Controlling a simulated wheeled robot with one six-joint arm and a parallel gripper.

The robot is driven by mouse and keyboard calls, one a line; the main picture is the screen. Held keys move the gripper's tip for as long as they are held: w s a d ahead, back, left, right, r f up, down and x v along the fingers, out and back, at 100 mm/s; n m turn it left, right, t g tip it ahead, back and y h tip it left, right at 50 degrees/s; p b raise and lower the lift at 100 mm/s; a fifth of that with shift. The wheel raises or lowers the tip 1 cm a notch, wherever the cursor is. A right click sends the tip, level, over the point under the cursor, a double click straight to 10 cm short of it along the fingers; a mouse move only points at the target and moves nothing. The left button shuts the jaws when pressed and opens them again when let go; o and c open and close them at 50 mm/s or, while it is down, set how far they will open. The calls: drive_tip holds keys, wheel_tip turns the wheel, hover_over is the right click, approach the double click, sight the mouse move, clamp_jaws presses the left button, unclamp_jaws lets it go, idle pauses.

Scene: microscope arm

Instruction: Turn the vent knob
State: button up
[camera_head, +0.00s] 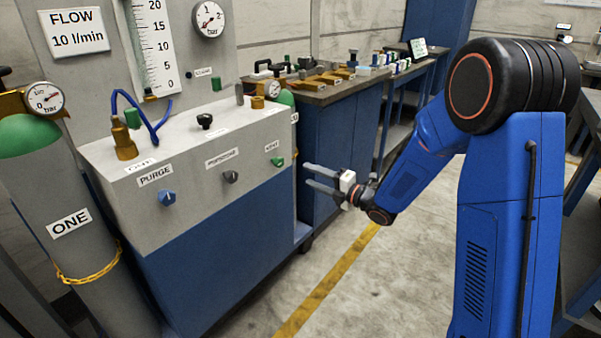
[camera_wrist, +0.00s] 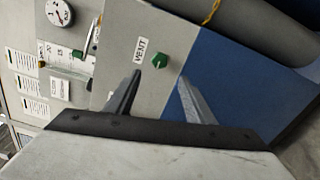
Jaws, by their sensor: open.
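The vent knob (camera_head: 277,162) is a small green knob on the grey front panel, at the right end of the row below its label. In the wrist view the green vent knob (camera_wrist: 159,61) shows beside the white VENT label (camera_wrist: 140,49), beyond the fingertips and between their lines. My gripper (camera_head: 307,176) is open and empty, to the right of the knob and apart from it in the head view. Its two fingers (camera_wrist: 160,80) point toward the panel in the wrist view.
The same panel carries a blue PURGE knob (camera_head: 167,198) and a dark grey knob (camera_head: 231,177). A gas cylinder (camera_head: 75,240) marked ONE stands at the left. A cluttered workbench (camera_head: 335,92) stands behind. The floor with a yellow line (camera_head: 335,272) is clear.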

drive_tip(key=shift+v, duration=1.65)
drive_tip(key=s+d+r+m+t+h, duration=0.2)
drive_tip(key=d+r+m+h, duration=0.4)
drive_tip(key=d+m+h, duration=0.35)
drive_tip(key=s+d+r+m+g+h, duration=0.15)
drive_tip(key=s+d+m+h, duration=0.25)
drive_tip(key=s+d+m, duration=0.6)
drive_tip(key=s+d+f+m+g, duration=0.1)
drive_tip(key=s+m+g, duration=0.2)
drive_tip(key=s, duration=1.2)
drive_tip(key=s+d+f+m+g, duration=0.1)
drive_tip(key=s+d+m+g, duration=0.1)
drive_tip(key=s+m, duration=0.6)
drive_tip(key=s+g, duration=0.1)
drive_tip(key=s, duration=0.6)
drive_tip(key=shift+g+h, duration=0.35)
drive_tip(key=shift+f, duration=0.1)
